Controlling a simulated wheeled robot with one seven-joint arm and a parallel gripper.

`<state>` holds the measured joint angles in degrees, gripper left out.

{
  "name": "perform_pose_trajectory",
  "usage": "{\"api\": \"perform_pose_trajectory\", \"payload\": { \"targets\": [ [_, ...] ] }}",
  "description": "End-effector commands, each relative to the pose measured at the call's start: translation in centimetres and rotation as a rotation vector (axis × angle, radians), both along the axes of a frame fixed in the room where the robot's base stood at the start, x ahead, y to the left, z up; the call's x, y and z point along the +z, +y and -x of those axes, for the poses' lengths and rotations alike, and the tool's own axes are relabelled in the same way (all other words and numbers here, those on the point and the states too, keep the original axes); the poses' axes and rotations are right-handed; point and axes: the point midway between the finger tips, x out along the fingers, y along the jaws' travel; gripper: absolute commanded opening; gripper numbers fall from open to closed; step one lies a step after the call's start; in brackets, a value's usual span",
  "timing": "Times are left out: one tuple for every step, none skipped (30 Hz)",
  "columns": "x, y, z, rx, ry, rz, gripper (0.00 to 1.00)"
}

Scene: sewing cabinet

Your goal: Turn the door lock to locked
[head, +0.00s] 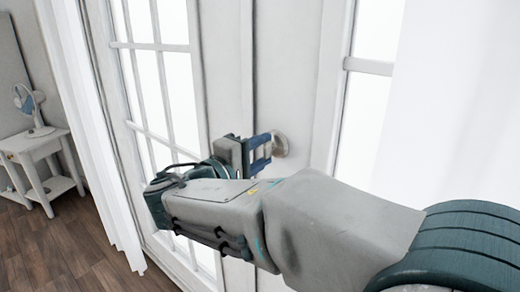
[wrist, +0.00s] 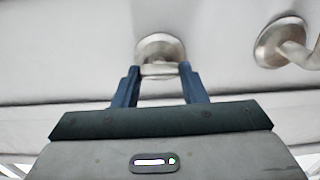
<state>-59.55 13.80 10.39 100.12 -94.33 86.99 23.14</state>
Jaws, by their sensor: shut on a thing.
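The door lock (wrist: 160,48) is a round metal rosette with a small turn piece on the white door (head: 285,80). It is at the top middle of the wrist view. My gripper (wrist: 160,74) has its two blue fingers at either side of the turn piece and is shut on it. In the head view my gripper (head: 264,150) reaches the door beside a round metal fitting (head: 280,144). The fingers hide part of the turn piece, and I cannot tell its exact angle.
A metal door handle (wrist: 285,42) sits to the right of the lock in the wrist view, close to the fingers. White curtains (head: 455,110) hang at the right.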

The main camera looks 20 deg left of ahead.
Motion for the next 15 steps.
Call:
{"api": "perform_pose_trajectory", "payload": {
  "targets": [
    [-0.01, 0.03, 0.01, 0.001, 0.000, 0.005, 0.15],
    [-0.02, 0.03, 0.01, 0.001, 0.001, 0.007, 0.15],
    [-0.03, 0.03, 0.01, 0.001, 0.001, 0.008, 0.15],
    [-0.04, 0.03, 0.01, 0.001, 0.001, 0.008, 0.15],
    [-0.04, 0.03, 0.01, 0.001, 0.001, 0.008, 0.15],
    [-0.05, 0.03, 0.01, 0.001, 0.001, 0.008, 0.15],
    [-0.05, 0.03, 0.01, 0.001, 0.001, 0.008, 0.15],
    [-0.05, 0.03, 0.01, 0.001, 0.001, 0.008, 0.15],
    [-0.05, 0.03, 0.01, 0.001, 0.001, 0.008, 0.15],
    [-0.05, 0.03, 0.01, 0.001, 0.001, 0.007, 0.15],
    [-0.05, 0.02, 0.00, 0.001, 0.001, 0.007, 0.15],
    [-0.05, 0.02, 0.00, 0.001, 0.001, 0.007, 0.41],
    [-0.05, 0.03, 0.00, 0.001, 0.001, 0.007, 0.49],
    [-0.05, 0.02, 0.00, 0.001, 0.002, 0.007, 0.58],
    [-0.05, 0.02, 0.00, 0.001, 0.002, 0.007, 0.60]
  ]
}}
